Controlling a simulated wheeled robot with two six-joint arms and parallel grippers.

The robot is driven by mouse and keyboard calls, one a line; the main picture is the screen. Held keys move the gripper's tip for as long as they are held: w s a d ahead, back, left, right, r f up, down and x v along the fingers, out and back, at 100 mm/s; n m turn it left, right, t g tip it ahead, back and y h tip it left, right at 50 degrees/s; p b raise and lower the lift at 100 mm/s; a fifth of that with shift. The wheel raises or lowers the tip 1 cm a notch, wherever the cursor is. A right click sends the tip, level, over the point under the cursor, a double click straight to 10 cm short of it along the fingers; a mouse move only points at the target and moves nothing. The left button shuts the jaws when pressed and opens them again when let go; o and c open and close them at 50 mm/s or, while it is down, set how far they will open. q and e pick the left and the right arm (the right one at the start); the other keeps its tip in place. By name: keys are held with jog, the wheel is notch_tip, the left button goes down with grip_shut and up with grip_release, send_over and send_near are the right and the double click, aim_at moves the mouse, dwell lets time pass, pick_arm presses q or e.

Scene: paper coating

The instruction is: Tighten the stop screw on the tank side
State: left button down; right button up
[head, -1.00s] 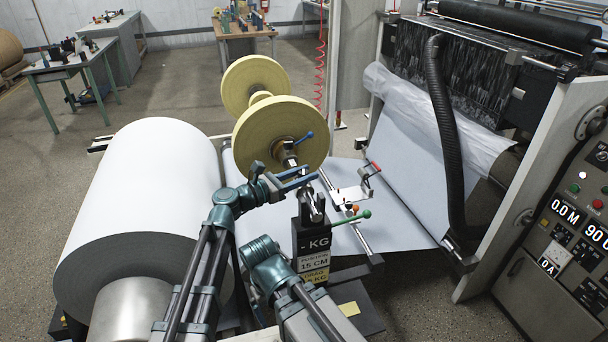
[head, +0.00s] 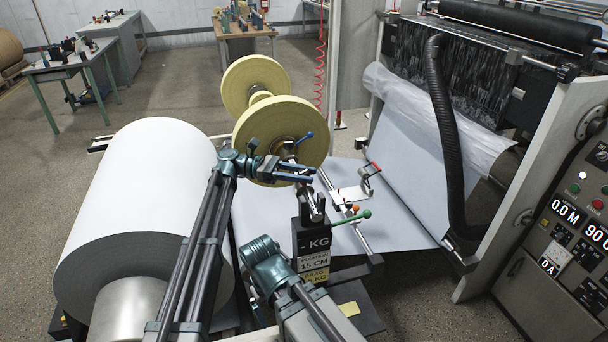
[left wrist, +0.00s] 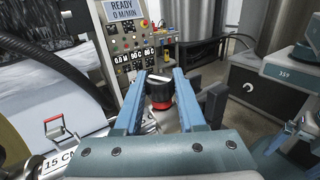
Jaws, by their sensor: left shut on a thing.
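My left gripper (head: 311,174) reaches in from the left in the head view, its blue fingers just in front of the yellow rolls and above the black block with the "KG" label. In the left wrist view, the fingers (left wrist: 160,88) stand on either side of a stubby part with a dark top and a red lower band, which I take for the stop screw (left wrist: 160,94). The gripper is shut on it. The screw is too small and covered to make out in the head view.
Yellow rolls (head: 270,132) stand close behind my left gripper. A big white paper roll (head: 150,190) lies at left, the control panel (head: 575,230) at right.

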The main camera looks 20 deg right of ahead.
pick_arm(q)
jog(key=shift+m+g+y, duration=0.6)
jog(key=shift+m+g, duration=0.1)
jog(key=shift+g, duration=0.2)
jog(key=c, duration=0.5)
grip_release()
